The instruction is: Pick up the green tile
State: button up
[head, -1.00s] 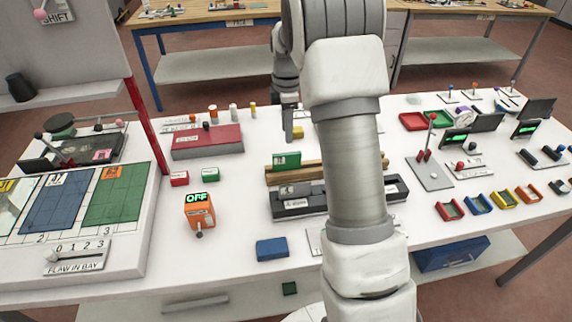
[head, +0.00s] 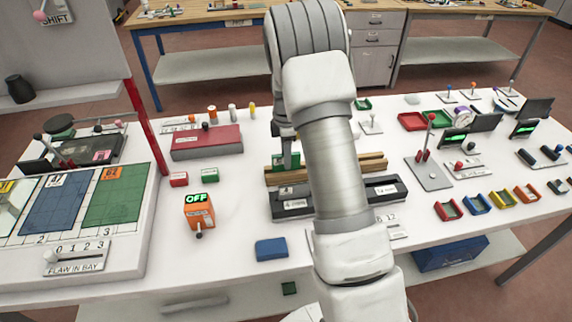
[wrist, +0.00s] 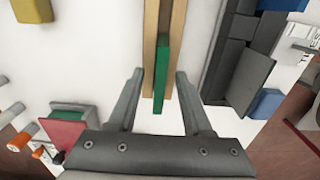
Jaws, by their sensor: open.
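The green tile (wrist: 162,78) stands on edge in a wooden rack of two parallel strips (wrist: 150,35). In the wrist view my gripper (wrist: 159,73) is open, with one finger on each side of the tile and a visible gap to both. In the head view my gripper (head: 287,150) is over the left end of the wooden rack (head: 373,165) and covers part of the tile. I cannot tell exactly how far down the fingers reach beside it.
A dark grey fixture (head: 292,207) lies just in front of the rack. An orange box marked OFF (head: 199,212), a blue block (head: 271,249) and a red case (head: 207,141) are to the left. Several coloured trays (head: 503,199) are at right.

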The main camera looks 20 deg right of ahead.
grip_shut()
jog(key=shift+r, duration=0.1)
dwell(1.2)
